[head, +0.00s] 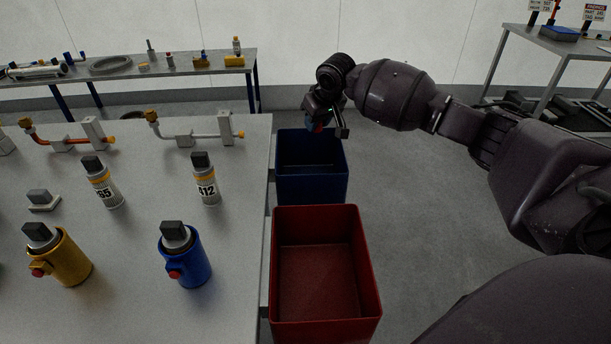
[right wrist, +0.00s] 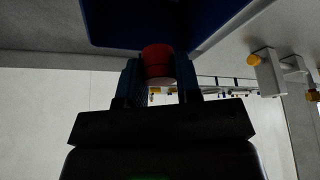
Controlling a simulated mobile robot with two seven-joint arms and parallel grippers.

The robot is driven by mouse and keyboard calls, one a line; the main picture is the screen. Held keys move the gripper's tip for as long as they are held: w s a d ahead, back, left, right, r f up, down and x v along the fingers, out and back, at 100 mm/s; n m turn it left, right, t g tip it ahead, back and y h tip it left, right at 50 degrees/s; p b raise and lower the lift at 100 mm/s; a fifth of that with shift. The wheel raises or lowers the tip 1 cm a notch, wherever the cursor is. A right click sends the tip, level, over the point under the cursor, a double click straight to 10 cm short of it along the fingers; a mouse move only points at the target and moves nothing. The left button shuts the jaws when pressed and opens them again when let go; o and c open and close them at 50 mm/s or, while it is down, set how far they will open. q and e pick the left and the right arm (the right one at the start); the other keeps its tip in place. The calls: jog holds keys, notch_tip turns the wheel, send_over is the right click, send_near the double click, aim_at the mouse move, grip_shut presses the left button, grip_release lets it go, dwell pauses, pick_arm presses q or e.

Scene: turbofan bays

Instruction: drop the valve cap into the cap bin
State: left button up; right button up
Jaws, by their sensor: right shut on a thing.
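My right gripper (head: 322,123) is shut on a red valve cap and holds it over the blue bin (head: 312,185), near its far side. A red bin (head: 325,218) stands in front of the blue one. No label shows on either bin, so I cannot tell by marking which is the cap bin. My left gripper is not in view.
A grey table (head: 130,230) at the left carries a yellow valve (head: 70,258), a blue valve (head: 190,262), labelled cylinders (head: 207,185) and pipe fittings (head: 205,135). A back bench (head: 130,72) and a right-hand table (head: 560,45) stand farther off. The floor right of the bins is clear.

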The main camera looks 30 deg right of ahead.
jog(key=shift+f+b, duration=0.6)
jog(key=shift+f, duration=0.65)
jog(key=shift+r, duration=0.1)
jog(key=o, duration=1)
jog(key=shift+c, duration=0.2)
jog(key=shift+o, duration=0.2)
jog(key=shift+s+r, duration=0.15)
jog(key=shift+r, duration=0.25)
jog(key=p+v, duration=0.3)
jog(key=v, duration=0.7)
